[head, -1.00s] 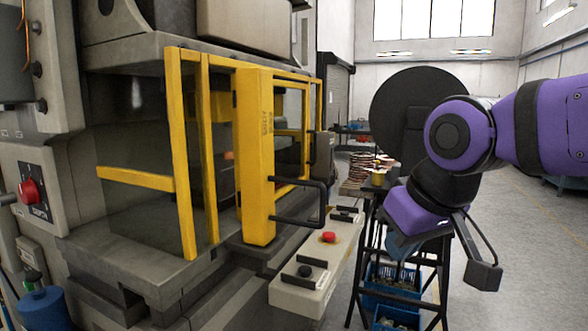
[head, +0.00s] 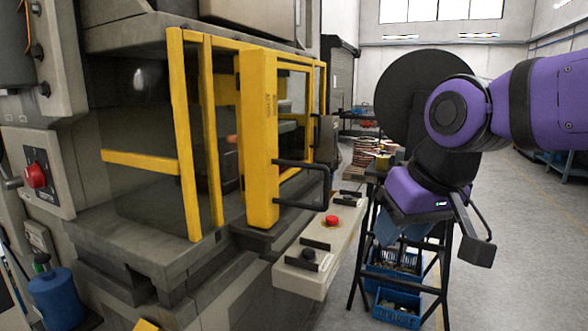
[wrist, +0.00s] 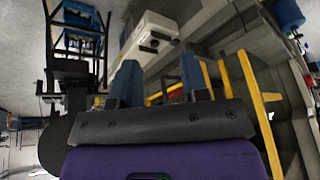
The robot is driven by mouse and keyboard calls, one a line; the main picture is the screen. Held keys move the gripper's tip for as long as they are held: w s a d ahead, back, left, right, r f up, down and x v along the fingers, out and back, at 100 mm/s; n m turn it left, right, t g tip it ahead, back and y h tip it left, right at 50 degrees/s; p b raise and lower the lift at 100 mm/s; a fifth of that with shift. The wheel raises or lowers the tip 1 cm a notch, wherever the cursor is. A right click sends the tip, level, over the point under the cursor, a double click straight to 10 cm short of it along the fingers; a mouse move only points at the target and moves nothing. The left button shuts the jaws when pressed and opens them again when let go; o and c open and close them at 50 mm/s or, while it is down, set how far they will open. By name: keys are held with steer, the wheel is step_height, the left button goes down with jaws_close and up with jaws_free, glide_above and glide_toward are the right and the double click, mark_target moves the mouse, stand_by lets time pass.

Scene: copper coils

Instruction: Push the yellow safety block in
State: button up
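A small yellow piece (head: 145,325) shows at the bottom edge of the head view, mostly cut off; I cannot tell whether it is the safety block. The large yellow guard frame (head: 262,140) stands on the front of the press, with a black handle (head: 326,188). My gripper (wrist: 160,66) shows in the wrist view with two blue fingers spread apart and nothing between them. It points toward the grey control box and the yellow frame bars, apart from both. In the head view my gripper is mostly hidden below my purple wrist, to the right of the guard.
A control box (head: 310,285) with a red button (head: 332,220) juts out below the guard. A black stand (head: 447,262) with blue bins (head: 398,308) is below my arm. A blue canister (head: 55,295) is at lower left. Open floor (head: 530,250) lies at right.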

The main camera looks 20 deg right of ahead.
steer(key=w+a+f+m+g+y, duration=0.1)
steer(key=w+f+m+g+y, duration=0.1)
steer(key=w+m+g+y, duration=0.25)
steer(key=m+t+y, duration=0.5)
steer(key=m+y, duration=0.4)
steer(key=m, duration=0.5)
glide_toward(325, 204)
steer(key=s+a+r, duration=0.3)
steer(key=s+a, duration=0.5)
steer(key=w+d+f+m+t, duration=0.1)
steer(key=w+d+m+t, duration=0.45)
steer(key=d, duration=0.25)
steer(key=shift+m+y, duration=0.25)
steer(key=shift+m, duration=0.05)
steer(key=x, duration=1)
steer(key=shift+w+a+f, duration=0.2)
steer(key=shift+w+a, duration=0.05)
jaws_close()
